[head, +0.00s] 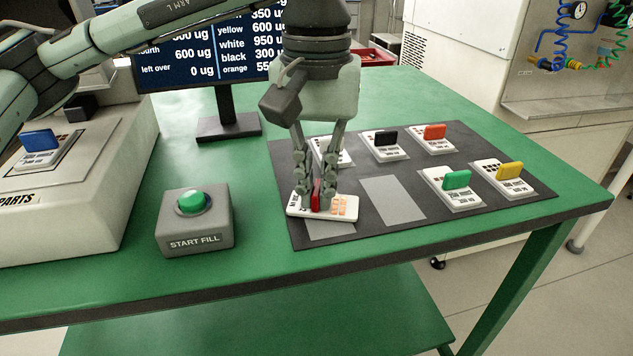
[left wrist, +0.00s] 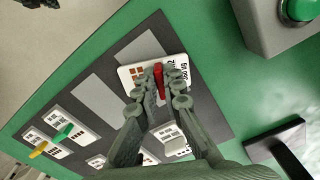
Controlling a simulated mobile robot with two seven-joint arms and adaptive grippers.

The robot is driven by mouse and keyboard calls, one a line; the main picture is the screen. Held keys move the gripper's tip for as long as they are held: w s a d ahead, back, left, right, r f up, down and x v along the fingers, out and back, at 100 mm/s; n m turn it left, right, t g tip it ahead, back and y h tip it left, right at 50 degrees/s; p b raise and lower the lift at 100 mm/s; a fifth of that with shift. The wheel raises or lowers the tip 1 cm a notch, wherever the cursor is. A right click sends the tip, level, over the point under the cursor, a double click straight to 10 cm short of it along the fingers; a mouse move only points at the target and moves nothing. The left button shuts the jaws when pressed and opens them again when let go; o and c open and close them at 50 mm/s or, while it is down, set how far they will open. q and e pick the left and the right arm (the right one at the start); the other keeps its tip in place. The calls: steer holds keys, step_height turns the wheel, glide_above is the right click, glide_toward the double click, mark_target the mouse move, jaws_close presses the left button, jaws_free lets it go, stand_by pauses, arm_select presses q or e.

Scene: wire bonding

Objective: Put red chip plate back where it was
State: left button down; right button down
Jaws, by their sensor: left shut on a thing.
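The red chip plate (head: 341,207) is a white card with a red upright handle, and it also shows in the left wrist view (left wrist: 131,77). My left gripper (head: 316,205) is shut on the red handle (left wrist: 159,82). The plate is at the front left corner of the dark mat (head: 408,222), over a grey slot (head: 330,230) whose front part shows. The plate sits slightly askew to that slot. I cannot tell whether it touches the mat. My right gripper is not in view.
Plates with black (head: 385,139), orange (head: 434,132), green (head: 456,180) and yellow (head: 510,170) handles stand on the mat. One plate behind my gripper is partly hidden. An empty grey slot (head: 393,199) lies right of the red plate. A START FILL button box (head: 194,235) stands left of the mat.

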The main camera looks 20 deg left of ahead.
mark_target(317, 190)
arm_select(q)
steer(key=shift+f, duration=0.1)
steer(key=c, duration=2)
jaws_free()
steer(key=o, duration=0.4)
steer(key=shift+c, duration=0.2)
steer(key=shift+r, duration=0.5)
step_height(317, 190, up, 11)
steer(key=p, duration=0.1)
steer(key=shift+r, duration=0.15)
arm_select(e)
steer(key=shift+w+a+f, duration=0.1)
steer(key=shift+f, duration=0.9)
